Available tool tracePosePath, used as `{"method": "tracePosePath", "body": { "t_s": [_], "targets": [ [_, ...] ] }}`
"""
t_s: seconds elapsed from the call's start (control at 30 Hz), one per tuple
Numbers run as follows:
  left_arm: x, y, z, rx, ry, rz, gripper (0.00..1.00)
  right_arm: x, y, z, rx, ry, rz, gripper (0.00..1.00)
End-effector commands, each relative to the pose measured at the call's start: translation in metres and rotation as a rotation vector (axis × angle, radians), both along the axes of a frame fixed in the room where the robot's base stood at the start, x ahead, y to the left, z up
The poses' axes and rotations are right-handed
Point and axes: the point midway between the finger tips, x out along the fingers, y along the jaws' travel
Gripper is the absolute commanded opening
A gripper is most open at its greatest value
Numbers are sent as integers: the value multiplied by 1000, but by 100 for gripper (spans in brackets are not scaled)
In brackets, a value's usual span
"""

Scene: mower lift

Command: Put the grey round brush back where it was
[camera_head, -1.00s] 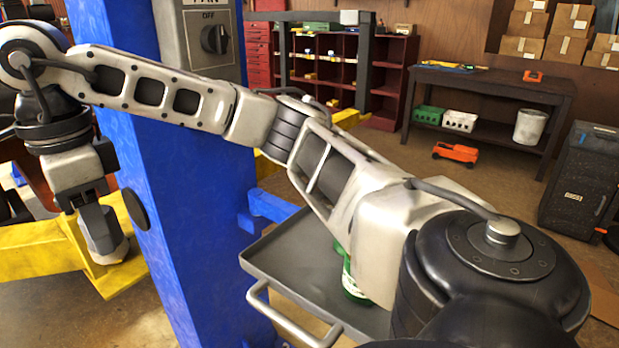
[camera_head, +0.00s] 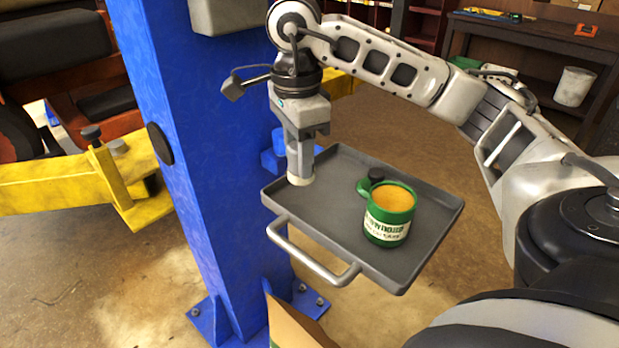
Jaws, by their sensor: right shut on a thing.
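My right gripper (camera_head: 298,138) points down above the left side of a dark grey tray (camera_head: 330,215). It is shut on a slim grey round piece with a pale lower end, which looks like the grey round brush (camera_head: 301,170). The brush hangs upright, its pale end over the tray's left edge area. I cannot tell if it touches the tray. Its upper part is hidden by the gripper. My left gripper is out of view.
A blue lift post (camera_head: 190,150) rises left of the tray. A yellow lift arm (camera_head: 60,185) extends further left. The tray's middle left is bare.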

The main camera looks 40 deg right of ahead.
Motion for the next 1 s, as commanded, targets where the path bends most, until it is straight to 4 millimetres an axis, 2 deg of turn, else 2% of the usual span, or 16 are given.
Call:
{"method": "tracePosePath", "body": {
  "t_s": [0.27,0.5,0.83,0.87,0.9,0.93,1.0],
  "targets": [
    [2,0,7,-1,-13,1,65,-5,-18,-21,-1,1,-2,12],
    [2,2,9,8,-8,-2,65,-5,-18,-50,0,0,0,12],
    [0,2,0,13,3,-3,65,-5,-17,-54,2,-2,0,12],
    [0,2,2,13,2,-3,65,-5,-17,-53,2,-2,0,46],
    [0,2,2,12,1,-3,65,-5,-17,-53,2,-2,0,57],
    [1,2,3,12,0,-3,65,-5,-17,-53,2,-2,0,62],
    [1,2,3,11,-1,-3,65,-5,-17,-53,2,-2,0,62]
  ]
}}
